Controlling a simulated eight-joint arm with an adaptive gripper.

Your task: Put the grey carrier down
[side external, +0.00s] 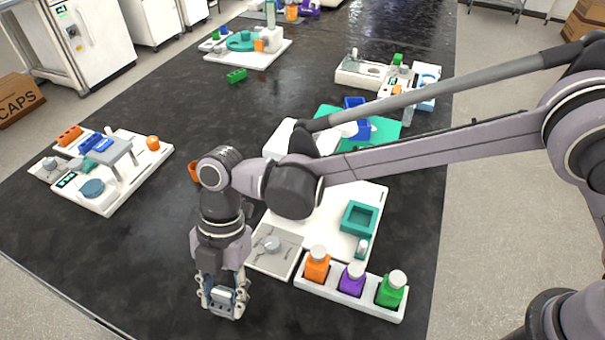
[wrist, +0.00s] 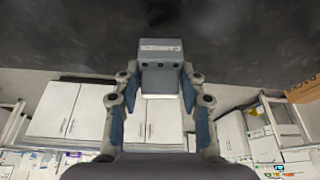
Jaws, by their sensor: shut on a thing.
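My gripper (side external: 222,299) is at the front left of the dark bench, pointing down. It is shut on the grey carrier (side external: 224,303), a small blocky piece between its fingers. In the wrist view my gripper (wrist: 160,108) has a finger on each side of the carrier (wrist: 160,53), which has a pale label strip on its face. Whether the carrier's underside touches the bench top cannot be told.
The bench (side external: 150,255) is bare left of my gripper. To the right are a grey tray (side external: 262,262) and a white rack (side external: 330,293) with orange, purple and green bottles. A white board (side external: 100,203) with a grey stand lies further left.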

